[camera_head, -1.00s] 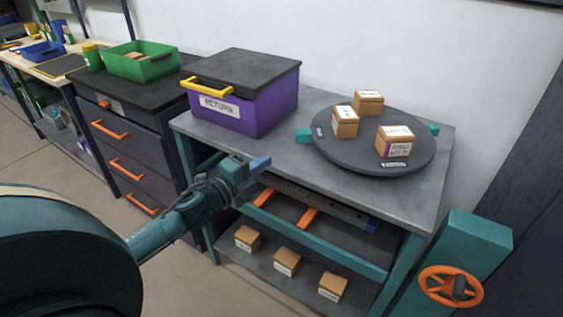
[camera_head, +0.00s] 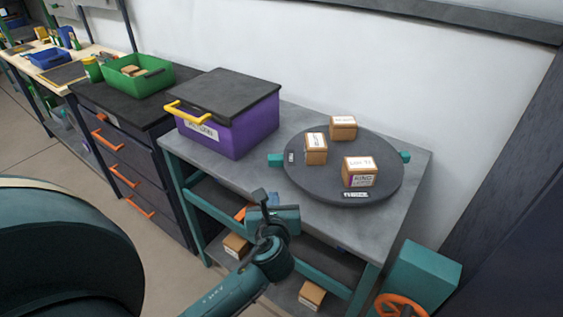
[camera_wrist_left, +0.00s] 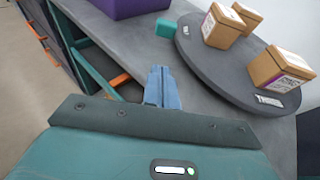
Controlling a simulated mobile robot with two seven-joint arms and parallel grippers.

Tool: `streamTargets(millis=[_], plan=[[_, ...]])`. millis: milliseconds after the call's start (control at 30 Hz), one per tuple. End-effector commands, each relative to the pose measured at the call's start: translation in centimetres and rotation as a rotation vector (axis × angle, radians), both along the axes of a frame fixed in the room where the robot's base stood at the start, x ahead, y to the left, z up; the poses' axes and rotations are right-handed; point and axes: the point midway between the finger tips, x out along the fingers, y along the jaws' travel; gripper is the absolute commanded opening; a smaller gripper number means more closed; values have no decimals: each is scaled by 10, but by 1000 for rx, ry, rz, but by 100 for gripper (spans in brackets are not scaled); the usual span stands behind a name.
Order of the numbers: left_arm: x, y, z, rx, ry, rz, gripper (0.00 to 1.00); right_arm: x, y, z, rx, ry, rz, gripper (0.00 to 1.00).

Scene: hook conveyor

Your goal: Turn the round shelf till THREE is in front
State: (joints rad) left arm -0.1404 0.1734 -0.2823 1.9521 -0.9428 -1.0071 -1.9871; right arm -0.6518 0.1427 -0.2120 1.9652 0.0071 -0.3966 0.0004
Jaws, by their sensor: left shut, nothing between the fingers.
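The round shelf (camera_head: 310,183) is a dark grey disc on the bench, carrying three cardboard boxes. A teal tab (camera_head: 275,160) sticks out at its left and another (camera_head: 405,156) at its right. A white label (camera_head: 356,194) sits at the disc's front and a smaller one at its left; their words are too small to read surely. The shelf also shows in the left wrist view (camera_wrist_left: 215,75). My left gripper (camera_head: 283,213) is shut and empty by the bench's front edge, apart from the disc. In the wrist view its blue fingers (camera_wrist_left: 162,88) touch nothing. My right gripper is out of view.
A purple bin (camera_head: 235,130) with a dark lid and yellow handle stands left of the shelf. The grey bench top (camera_head: 240,175) is clear in front of them. Boxes sit on the lower shelf. A teal post (camera_head: 420,280) with an orange wheel stands at front right.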

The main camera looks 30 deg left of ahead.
Motion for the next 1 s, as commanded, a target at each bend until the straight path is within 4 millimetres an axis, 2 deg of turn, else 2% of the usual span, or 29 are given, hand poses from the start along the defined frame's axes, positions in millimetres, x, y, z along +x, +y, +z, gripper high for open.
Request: streamTargets(millis=[133, 233, 600, 700, 1000], plan=[[4, 2, -1, 29, 24, 5, 0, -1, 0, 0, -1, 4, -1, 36], [15, 9, -5, 29, 24, 5, 0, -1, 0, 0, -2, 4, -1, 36], [78, 50, -29, 26, 23, 6, 0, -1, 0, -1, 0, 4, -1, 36], [92, 59, -28, 24, 21, 5, 0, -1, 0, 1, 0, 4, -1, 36], [112, 71, -29, 23, 23, 3, 0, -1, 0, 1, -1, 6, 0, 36]])
